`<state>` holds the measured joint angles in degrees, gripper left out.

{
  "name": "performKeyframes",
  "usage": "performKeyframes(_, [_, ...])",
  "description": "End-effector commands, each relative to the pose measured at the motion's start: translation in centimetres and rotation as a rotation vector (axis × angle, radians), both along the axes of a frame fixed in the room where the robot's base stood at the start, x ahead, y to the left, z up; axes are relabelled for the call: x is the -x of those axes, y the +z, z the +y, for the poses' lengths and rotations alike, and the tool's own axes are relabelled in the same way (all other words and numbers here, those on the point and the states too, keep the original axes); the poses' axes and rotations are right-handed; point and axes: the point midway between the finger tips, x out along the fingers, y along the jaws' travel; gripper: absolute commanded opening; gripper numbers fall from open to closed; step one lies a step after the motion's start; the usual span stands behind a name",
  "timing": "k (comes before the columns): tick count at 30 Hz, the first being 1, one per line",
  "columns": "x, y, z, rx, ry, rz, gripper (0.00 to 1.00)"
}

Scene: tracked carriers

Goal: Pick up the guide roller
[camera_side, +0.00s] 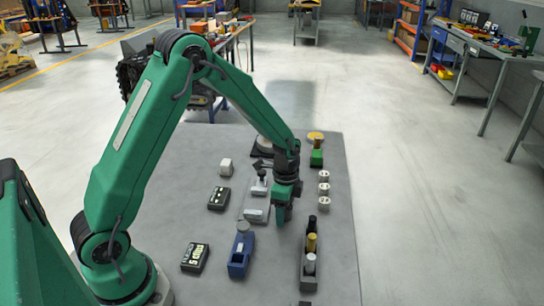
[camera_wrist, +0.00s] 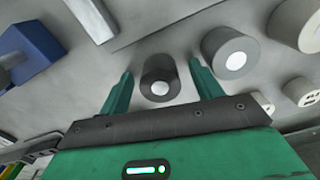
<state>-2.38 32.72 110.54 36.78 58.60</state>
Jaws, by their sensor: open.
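In the wrist view a short dark cylinder with a pale round centre (camera_wrist: 160,80), which looks like the guide roller, lies between the two green fingers of my gripper (camera_wrist: 161,68). Gaps show on both sides of it. A greyer cylinder with a white centre (camera_wrist: 231,54) stands just right of the right finger. In the side view my gripper (camera_side: 284,212) points down, low over the grey mat, and I cannot make out the roller there. My gripper is open and holds nothing.
A blue block (camera_side: 240,254) stands in front of my gripper. A grey tray with black, yellow and white cylinders (camera_side: 309,284) is at front right. Several white cylinders (camera_side: 323,189) stand at right. Dark boxes (camera_side: 195,257) lie left. The mat's right edge is clear.

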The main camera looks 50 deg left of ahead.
Motion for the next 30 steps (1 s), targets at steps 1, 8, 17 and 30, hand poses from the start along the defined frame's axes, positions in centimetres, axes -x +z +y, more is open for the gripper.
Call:
performKeyframes(1, [0.0, 0.0, 0.0, 0.0, 0.0, 0.0, 0.65])
performKeyframes(8, [-0.01, 0.03, -0.01, 0.0, 0.0, 0.0, 0.65])
performKeyframes(17, [-0.01, 0.05, 0.0, 0.0, 0.0, 0.0, 0.33])
performKeyframes(30, [-0.06, 0.25, -0.01, 0.0, 0.0, -0.002, 0.1])
